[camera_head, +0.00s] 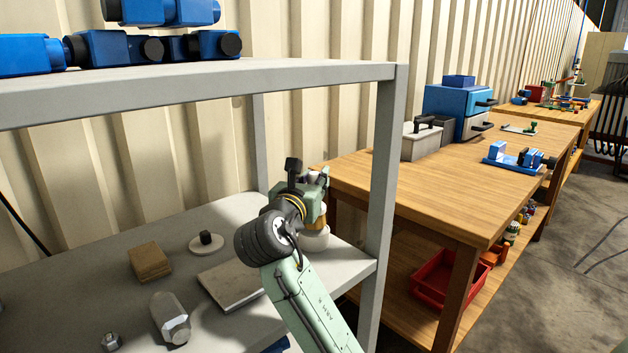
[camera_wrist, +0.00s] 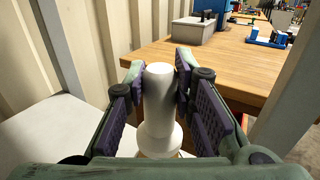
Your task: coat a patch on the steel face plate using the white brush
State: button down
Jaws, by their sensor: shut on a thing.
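The white brush (camera_wrist: 158,100) stands between the fingers in the wrist view, with a round handle top and a wider lower part. My gripper (camera_wrist: 160,88) is shut on it from both sides. In the head view my gripper (camera_head: 312,205) is over the right end of the grey shelf, and a pale rounded part of the brush (camera_head: 315,238) shows below it. The brush's lower end is hidden, so I cannot tell whether it touches the shelf. A flat grey plate, apparently the steel face plate (camera_head: 228,284), lies on the shelf left of my gripper, partly behind my arm.
On the lower shelf (camera_head: 70,265) are a brown block (camera_head: 150,261), a white disc with a black knob (camera_head: 206,242), a metal hexagonal piece (camera_head: 170,317) and a small nut (camera_head: 110,342). A shelf post (camera_head: 382,190) stands close right of my gripper. The upper shelf (camera_head: 200,88) overhangs.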

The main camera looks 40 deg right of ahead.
jog(key=shift+r+p, duration=1.9)
jog(key=shift+r, duration=0.9)
